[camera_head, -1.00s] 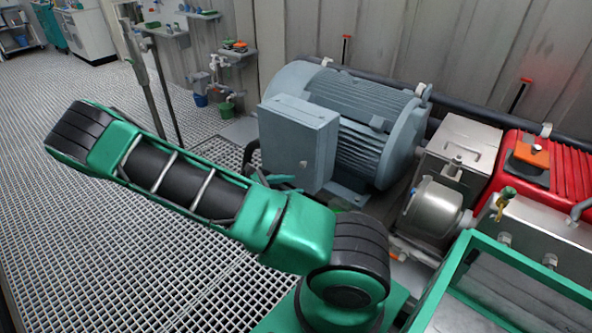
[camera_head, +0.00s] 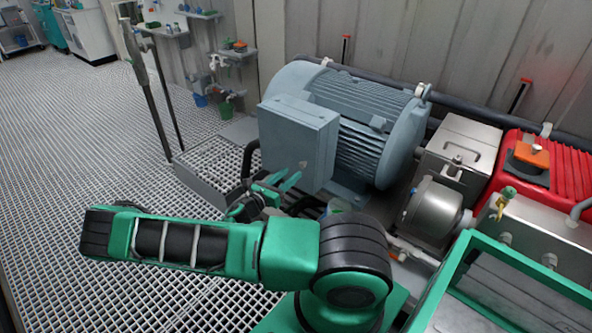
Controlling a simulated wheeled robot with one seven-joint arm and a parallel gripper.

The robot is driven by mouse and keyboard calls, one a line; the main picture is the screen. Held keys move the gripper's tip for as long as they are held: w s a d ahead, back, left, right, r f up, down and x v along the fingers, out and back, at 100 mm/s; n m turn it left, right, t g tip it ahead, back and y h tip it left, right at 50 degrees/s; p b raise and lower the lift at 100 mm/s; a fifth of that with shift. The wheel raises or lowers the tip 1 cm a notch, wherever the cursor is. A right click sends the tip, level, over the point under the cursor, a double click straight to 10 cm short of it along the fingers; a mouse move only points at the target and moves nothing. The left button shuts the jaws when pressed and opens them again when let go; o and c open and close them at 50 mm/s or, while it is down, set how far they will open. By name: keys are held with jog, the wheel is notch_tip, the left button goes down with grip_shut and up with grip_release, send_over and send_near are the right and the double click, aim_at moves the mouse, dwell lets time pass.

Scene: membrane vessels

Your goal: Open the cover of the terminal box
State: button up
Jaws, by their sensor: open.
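The terminal box (camera_head: 297,141) is a grey-blue box on the near left side of the large finned motor (camera_head: 352,118). Its cover faces me and looks closed, with a small round mark low on its front. My gripper (camera_head: 279,181) has green fingers, spread apart and empty. It is just below and in front of the box's lower left corner. Whether a fingertip touches the box I cannot tell. My arm lies across the foreground and hides part of the floor below the box.
A steel housing (camera_head: 458,150) and a red finned pump (camera_head: 547,172) stand right of the motor. A green-framed tank (camera_head: 511,285) fills the lower right. Wall shelves (camera_head: 237,54) and small buckets (camera_head: 226,107) are behind on the left. The grating floor (camera_head: 75,150) at left is clear.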

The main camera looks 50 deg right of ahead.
aim_at(301, 166)
jog(key=d, duration=0.5)
jog(key=shift+w+d, duration=0.25)
jog(key=shift+d, duration=0.15)
grip_shut()
